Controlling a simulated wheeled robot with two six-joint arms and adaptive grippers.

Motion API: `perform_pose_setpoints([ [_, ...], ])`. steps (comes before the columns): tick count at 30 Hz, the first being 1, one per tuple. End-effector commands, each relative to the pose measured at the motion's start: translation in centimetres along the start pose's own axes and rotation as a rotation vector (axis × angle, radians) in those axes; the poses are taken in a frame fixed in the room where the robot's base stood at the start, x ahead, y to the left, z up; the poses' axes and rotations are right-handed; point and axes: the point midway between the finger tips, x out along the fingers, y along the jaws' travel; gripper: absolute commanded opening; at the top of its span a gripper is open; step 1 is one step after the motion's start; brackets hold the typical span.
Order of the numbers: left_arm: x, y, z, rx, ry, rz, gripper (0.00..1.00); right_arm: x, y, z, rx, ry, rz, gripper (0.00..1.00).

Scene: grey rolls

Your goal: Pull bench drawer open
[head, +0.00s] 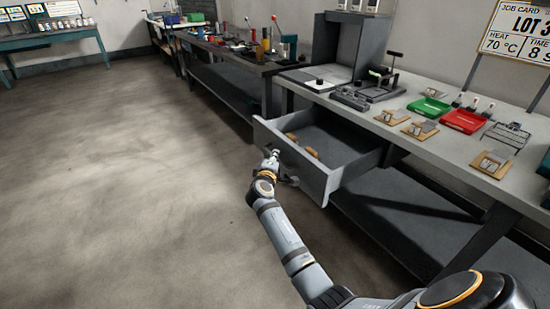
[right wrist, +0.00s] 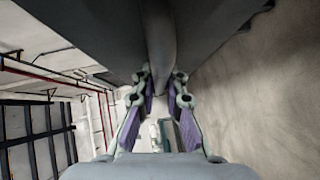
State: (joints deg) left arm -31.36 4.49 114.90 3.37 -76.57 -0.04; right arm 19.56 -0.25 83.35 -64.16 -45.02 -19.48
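The bench drawer (head: 325,180) is grey and stands well out from under the bench top, so its inside shows from above. A few small tan items (head: 302,145) lie in it. My right gripper (head: 273,160) is at the outside of the drawer front. In the right wrist view its two fingers (right wrist: 161,77) are on either side of the dark handle bar (right wrist: 158,40), with the tips close against it. They look shut on the bar. Part of the handle is hidden by the gripper in the head view. My left gripper is not in view.
The grey bench top (head: 395,133) holds a red tray (head: 463,121), a green tray (head: 429,107) and small fixtures. A lower shelf (head: 400,215) runs below the drawer. A second bench (head: 225,50) stands farther back. The floor (head: 130,170) left of the drawer is clear.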

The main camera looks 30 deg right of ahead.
Motion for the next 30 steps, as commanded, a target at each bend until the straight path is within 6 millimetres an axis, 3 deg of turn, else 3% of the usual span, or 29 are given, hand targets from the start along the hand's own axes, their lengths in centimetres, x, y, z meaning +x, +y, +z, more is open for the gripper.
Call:
perform_pose_setpoints([
  [11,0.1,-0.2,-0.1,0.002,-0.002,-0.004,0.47,-0.3,-0.1,0.0,0.000,0.001,-0.001,0.21],
  [22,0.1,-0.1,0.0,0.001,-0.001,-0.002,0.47,-6.5,-0.2,-0.1,0.002,0.001,-0.003,0.21],
  [30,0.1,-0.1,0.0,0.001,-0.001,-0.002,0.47,-7.5,-0.1,0.0,-0.001,0.000,-0.001,0.21],
])
